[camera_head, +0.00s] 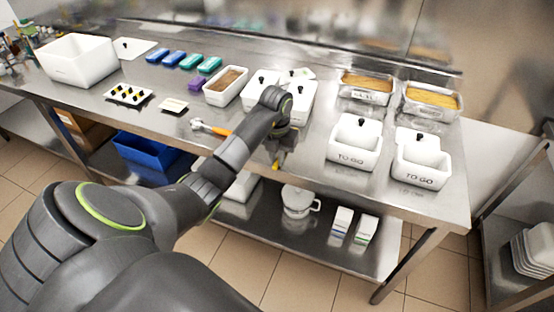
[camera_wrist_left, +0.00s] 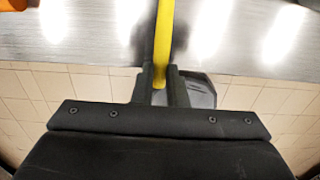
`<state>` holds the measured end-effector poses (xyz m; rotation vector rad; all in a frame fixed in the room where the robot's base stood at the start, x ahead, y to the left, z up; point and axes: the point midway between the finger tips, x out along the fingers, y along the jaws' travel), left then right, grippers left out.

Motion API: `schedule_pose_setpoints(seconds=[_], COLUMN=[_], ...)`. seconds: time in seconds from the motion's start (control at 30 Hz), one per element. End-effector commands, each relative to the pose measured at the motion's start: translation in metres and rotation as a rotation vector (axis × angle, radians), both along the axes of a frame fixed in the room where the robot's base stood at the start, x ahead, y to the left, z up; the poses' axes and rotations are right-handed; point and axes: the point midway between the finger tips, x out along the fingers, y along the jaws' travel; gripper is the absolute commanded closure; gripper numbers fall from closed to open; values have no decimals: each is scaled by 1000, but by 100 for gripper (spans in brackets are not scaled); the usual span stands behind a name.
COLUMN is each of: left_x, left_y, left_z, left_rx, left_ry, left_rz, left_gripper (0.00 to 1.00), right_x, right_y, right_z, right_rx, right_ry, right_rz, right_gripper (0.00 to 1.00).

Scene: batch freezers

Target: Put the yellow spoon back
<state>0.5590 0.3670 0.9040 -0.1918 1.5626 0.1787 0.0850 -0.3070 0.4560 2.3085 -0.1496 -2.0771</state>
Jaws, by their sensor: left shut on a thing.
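My left gripper (camera_head: 280,155) is at the front part of the steel table, in front of the white lidded containers. It is shut on the yellow spoon (camera_wrist_left: 164,38). In the left wrist view the yellow handle runs up from between the fingers, past the table edge and over the steel top. In the head view only a small yellow piece (camera_head: 276,167) shows below the gripper, close to the table's front edge. The spoon's other end is hidden or out of frame. My right gripper is in neither view.
White lidded containers (camera_head: 298,103) stand just behind my arm. A container with brown filling (camera_head: 209,97) and an orange-handled tool (camera_head: 216,129) are to the left. TO GO containers (camera_head: 352,155) stand to the right. Yellow-filled trays (camera_head: 431,112) are behind them.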

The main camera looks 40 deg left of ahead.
Motion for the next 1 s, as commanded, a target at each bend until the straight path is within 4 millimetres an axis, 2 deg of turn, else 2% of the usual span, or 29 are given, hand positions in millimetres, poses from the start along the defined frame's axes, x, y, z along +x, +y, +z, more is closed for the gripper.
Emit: schedule_pose_setpoints(seconds=[0.4, 0.43, 0.6, 1.0], left_x=[0, 0, 0, 0], left_y=[0, 0, 0, 0], left_z=[-10, -9, -8, -3], left_rx=[0, 0, 0, 0], left_ry=[-2, -2, -2, -2], left_rz=[0, 0, 0, 0], left_gripper=[100, 85, 66, 66], right_x=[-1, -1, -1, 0], right_y=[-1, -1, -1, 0], right_z=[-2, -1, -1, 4], right_rx=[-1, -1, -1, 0], right_ry=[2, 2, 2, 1], right_rz=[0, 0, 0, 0], right_gripper=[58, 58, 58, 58])
